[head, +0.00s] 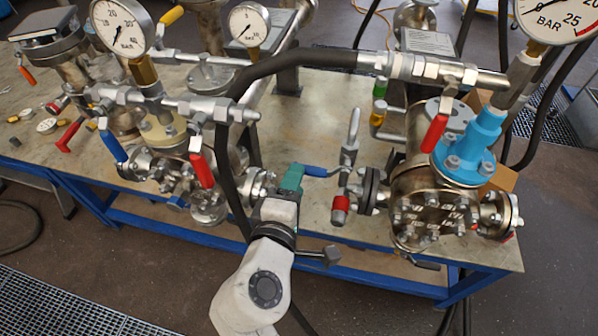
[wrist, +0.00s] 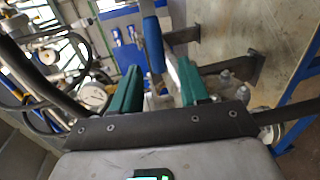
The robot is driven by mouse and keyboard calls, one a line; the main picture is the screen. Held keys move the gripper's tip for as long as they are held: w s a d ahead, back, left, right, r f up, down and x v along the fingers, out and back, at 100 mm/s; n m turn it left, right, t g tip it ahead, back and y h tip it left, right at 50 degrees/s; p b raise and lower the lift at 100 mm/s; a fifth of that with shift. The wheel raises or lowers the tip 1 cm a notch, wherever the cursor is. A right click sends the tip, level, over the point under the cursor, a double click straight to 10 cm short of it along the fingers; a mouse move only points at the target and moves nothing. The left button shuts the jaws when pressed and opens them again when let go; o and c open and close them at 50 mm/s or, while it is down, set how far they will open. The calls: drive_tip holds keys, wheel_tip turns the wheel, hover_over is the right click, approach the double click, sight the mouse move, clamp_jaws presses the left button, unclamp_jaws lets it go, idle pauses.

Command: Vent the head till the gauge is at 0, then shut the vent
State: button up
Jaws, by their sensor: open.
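My gripper (head: 291,180), with green fingers, is open at the front of the bench. A blue lever handle (head: 315,171) lies just right of its fingertips. In the wrist view, a blue handle (wrist: 153,45) lines up with the gap between the open fingers (wrist: 158,88); I cannot tell whether it touches them. The left vessel (head: 165,130) has a cream head, a large gauge (head: 122,28) marked BAR, and another blue lever (head: 113,147). The right vessel (head: 425,195) has a bright blue head fitting (head: 475,140) and a gauge (head: 555,15) cut by the frame edge. Needle readings are unclear.
Red levers (head: 201,171) (head: 434,133) stick out from both vessels. A black hose (head: 290,62) arches over the bench between them. A smaller gauge (head: 249,23) stands behind. The bench top (head: 305,120) is bare in the middle, with a blue frame edge in front.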

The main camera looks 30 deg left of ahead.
drive_tip(key=v, duration=0.5)
drive_tip(key=shift+s+r, duration=0.1)
drive_tip(key=shift+s, duration=0.25)
idle(1.1)
